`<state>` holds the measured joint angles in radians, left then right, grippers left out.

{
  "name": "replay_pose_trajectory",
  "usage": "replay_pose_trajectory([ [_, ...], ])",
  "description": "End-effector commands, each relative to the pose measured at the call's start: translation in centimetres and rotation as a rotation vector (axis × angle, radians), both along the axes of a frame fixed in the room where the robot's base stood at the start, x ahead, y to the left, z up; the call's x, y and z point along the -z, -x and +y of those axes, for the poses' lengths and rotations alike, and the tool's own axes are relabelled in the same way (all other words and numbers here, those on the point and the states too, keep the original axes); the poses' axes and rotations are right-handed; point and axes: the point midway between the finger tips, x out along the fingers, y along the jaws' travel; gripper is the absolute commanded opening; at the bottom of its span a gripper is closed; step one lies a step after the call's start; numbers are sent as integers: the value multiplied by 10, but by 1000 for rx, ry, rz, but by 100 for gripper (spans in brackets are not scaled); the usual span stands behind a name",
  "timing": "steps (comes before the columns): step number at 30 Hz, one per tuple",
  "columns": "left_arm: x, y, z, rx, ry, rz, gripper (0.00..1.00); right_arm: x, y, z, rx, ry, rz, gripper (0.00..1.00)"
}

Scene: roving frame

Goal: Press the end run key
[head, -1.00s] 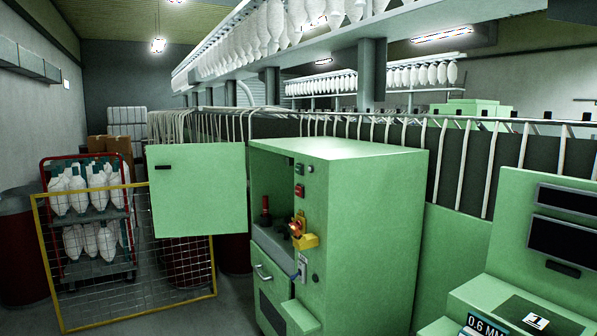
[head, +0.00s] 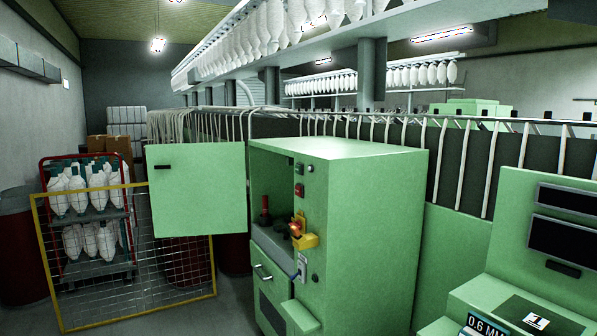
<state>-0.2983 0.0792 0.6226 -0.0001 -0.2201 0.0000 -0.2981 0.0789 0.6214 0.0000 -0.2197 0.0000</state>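A green machine cabinet (head: 370,220) stands in the middle of the head view with its door (head: 198,190) swung open to the left. Its narrow front strip carries a small dark green key (head: 299,168), a red key (head: 299,190) below it, and a red and yellow switch (head: 302,234) lower down. A small round dark knob (head: 310,169) sits beside the top key. I cannot read any labels, so I cannot tell which one is the end run key. Neither of my grippers is in view.
A yellow-framed wire mesh panel (head: 140,312) and a red-framed bobbin cart (head: 88,213) stand at the left. A second green console (head: 520,225) with dark displays is at the right. Some grey floor (head: 235,312) shows between the mesh and the cabinet.

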Motion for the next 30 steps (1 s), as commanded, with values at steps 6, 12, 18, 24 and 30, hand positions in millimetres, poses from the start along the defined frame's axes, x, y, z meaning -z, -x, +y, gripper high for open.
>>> replay_pose_trajectory([
  [6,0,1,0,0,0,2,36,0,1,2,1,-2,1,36],
  [12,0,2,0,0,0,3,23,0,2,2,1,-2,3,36],
  [18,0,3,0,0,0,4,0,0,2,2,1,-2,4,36],
  [24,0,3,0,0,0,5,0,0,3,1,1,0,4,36],
  [30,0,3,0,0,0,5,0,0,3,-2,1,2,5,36],
])
